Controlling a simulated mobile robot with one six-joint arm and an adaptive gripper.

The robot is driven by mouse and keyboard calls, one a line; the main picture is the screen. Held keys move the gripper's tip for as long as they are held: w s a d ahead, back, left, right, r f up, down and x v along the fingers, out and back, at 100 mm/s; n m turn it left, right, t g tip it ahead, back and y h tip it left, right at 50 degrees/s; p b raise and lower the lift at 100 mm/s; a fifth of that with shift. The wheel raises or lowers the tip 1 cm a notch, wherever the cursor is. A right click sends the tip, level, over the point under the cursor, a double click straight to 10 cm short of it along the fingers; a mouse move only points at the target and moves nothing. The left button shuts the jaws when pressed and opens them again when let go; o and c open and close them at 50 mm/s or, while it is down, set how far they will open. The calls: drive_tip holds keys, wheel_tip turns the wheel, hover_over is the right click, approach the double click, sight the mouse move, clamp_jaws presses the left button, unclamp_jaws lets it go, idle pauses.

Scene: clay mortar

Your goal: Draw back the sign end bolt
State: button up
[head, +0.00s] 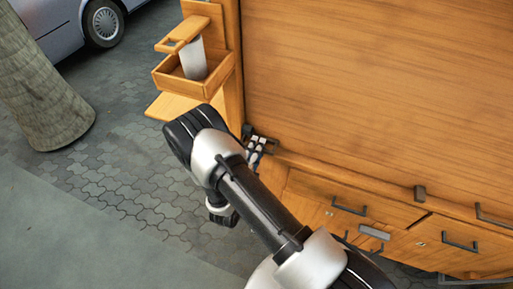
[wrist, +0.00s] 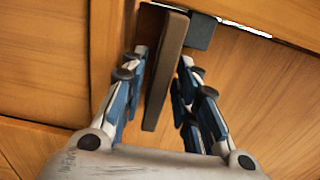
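In the wrist view a dark brown bar (wrist: 163,80), which looks like the bolt's handle, stands between the two fingers of my gripper (wrist: 164,58). A dark grey block (wrist: 202,32) sits beside its far end, against the wood. My gripper is open, one finger on each side of the bar. In the head view my gripper (head: 257,149) is at the cabinet's left corner, partly hidden behind my arm.
A large wooden panel (head: 380,85) rises above the ledge. Drawers with dark handles (head: 350,209) are below. A small dark block (head: 419,192) sits on the ledge. A wooden holder with a white cup (head: 194,60) hangs at the left post. Paving lies open at left.

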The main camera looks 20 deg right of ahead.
clamp_jaws()
idle(0.5)
